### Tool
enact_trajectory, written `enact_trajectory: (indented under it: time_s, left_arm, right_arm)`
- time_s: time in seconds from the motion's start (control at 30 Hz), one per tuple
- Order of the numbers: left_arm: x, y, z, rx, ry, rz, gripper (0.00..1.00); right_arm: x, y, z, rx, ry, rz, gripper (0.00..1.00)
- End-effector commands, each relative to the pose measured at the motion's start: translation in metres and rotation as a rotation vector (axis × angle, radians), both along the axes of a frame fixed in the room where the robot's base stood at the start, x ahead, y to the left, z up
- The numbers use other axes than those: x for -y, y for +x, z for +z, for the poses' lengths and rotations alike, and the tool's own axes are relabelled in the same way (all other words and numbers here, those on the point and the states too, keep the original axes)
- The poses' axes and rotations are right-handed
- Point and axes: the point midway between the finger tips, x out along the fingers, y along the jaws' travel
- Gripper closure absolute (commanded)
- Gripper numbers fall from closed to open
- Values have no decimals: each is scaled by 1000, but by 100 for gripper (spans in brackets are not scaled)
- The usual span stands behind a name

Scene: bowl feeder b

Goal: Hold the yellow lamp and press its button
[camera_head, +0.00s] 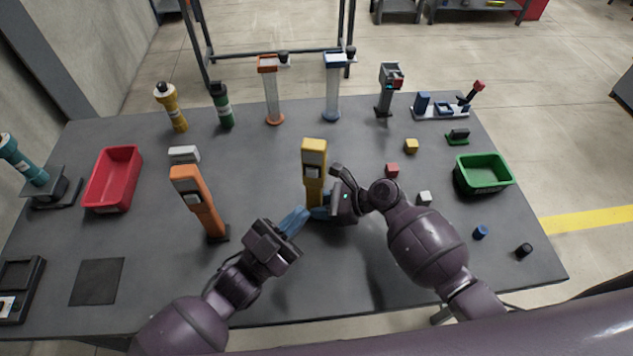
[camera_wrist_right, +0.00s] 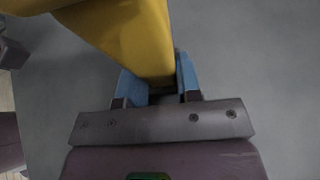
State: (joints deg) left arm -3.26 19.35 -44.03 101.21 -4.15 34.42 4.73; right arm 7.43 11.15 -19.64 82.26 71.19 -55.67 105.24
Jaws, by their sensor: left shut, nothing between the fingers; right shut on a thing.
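The yellow lamp (camera_head: 313,165) stands upright near the middle of the table, with a small grey-white patch on its upper front. My right gripper (camera_head: 321,212) is shut around its lower part, coming from the right. In the right wrist view the yellow lamp body (camera_wrist_right: 125,40) runs down between the blue fingers of the right gripper (camera_wrist_right: 160,82). My left gripper (camera_head: 297,217) is shut and empty, just in front and to the left of the lamp's lower part, low over the table. Its fingertips are close to the lamp; whether they touch it I cannot tell. The lamp's base is largely hidden.
A similar orange lamp (camera_head: 197,200) stands to the left on the table (camera_head: 150,235). A red bin (camera_head: 113,180) is farther left, a green bin (camera_head: 484,175) at right. Small cubes, including a red one (camera_head: 392,170), lie right of the lamp. Tubes and bottles line the back.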

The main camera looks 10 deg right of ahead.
Motion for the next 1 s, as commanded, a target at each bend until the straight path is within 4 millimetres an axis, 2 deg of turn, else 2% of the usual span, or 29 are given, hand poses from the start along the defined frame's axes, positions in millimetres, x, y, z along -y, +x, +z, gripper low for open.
enact_trajectory:
  time_s: [0.27, 0.3, 0.47, 0.77, 1.0]
  left_arm:
    - [0, 0, 0, 0, 0, 0, 100]
    - [0, 0, 0, 0, 0, 0, 100]
    - [0, 0, 0, 0, 0, 0, 100]
    - [0, 0, 0, 0, 0, 0, 100]
    - [0, 0, 0, 0, 0, 0, 100]
  right_arm:
    - [1, -1, -3, -4, -4, 1, 100]
    - [1, -1, -3, -4, -4, 1, 64]
    - [1, -1, -3, -4, -4, 1, 39]
    - [2, -2, -2, -5, -4, 2, 39]
    - [27, -9, 13, -1, -4, -1, 39]
